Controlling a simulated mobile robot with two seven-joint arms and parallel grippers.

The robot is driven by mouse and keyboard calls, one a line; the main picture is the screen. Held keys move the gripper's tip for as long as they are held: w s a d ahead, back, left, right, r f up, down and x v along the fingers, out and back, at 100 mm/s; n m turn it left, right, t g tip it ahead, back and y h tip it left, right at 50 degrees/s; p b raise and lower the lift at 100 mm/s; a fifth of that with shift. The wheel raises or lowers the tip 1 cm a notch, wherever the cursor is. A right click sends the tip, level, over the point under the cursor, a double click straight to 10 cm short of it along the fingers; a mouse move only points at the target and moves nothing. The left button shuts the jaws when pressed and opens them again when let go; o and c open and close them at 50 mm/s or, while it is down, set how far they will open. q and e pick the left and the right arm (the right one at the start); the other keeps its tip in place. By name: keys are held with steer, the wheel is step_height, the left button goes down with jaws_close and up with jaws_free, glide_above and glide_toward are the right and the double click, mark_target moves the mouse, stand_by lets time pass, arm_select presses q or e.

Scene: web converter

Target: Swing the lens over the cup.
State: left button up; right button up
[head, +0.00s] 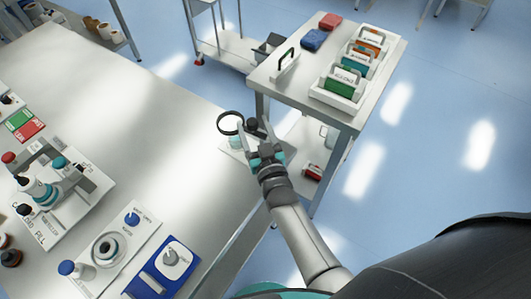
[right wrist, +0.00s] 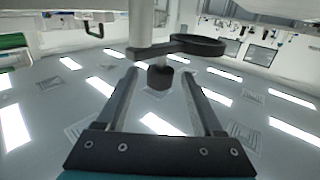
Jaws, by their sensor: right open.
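The lens is a black ring (head: 231,123) on a short dark arm above the right edge of the steel bench. A dark knob (head: 252,124) sits beside it. A pale teal, cup-like thing (head: 237,142) shows just below the ring, partly hidden by my gripper. My right gripper (head: 258,130) is open at the knob. In the right wrist view the ring (right wrist: 198,46) and its arm join a pale post (right wrist: 141,25). The knob (right wrist: 160,78) hangs between my open fingertips (right wrist: 160,74), and I see no clear contact. My left gripper is not in view.
A white side table (head: 385,65) with boxed cards (head: 340,88) stands beyond my right gripper. The bench middle (head: 150,130) is clear.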

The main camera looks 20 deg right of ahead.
steer(key=s, duration=1)
steer(key=shift+s, duration=0.4)
